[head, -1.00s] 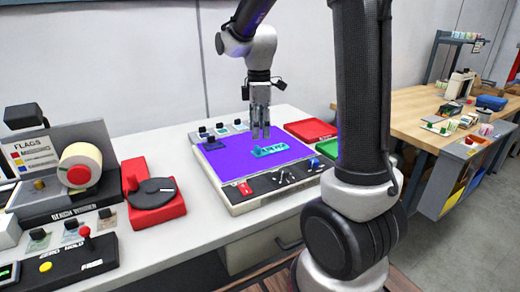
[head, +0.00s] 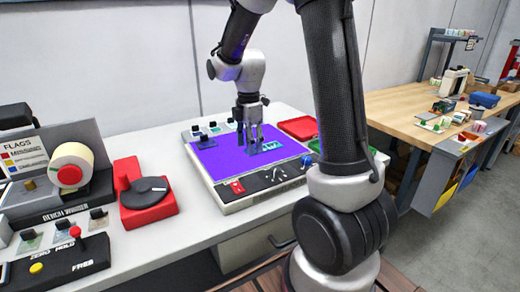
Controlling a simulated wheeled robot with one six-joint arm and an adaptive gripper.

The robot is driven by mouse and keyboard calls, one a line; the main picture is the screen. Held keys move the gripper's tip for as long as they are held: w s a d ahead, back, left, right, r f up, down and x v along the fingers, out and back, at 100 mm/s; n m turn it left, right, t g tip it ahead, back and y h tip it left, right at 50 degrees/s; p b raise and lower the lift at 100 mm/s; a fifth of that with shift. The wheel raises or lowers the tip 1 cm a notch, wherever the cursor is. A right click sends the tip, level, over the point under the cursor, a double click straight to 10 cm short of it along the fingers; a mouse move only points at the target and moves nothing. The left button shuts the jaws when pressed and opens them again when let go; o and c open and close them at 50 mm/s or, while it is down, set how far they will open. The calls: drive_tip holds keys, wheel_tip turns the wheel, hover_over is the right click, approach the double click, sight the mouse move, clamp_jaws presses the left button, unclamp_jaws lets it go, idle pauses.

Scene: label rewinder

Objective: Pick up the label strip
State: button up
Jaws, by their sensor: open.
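A light-blue strip (head: 271,146), which looks like the label strip, lies on the purple surface of a white-framed panel (head: 236,199). My gripper (head: 250,149) points down at the left end of the strip, with its fingers spread open. The fingertips are low, close to the purple surface, and they cover part of the strip's left end. I cannot tell whether they touch the strip.
A red tray (head: 299,127) and a partly hidden green tray (head: 314,146) sit to the right of the panel. The red dial unit (head: 147,195) and bench winder (head: 62,200) stand to the left. A wooden bench (head: 405,108) is at right.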

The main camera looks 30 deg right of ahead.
drive_tip(key=shift+f, duration=0.25)
drive_tip(key=c, duration=1.1)
drive_tip(key=shift+o, duration=0.2)
drive_tip(key=shift+r, duration=0.1)
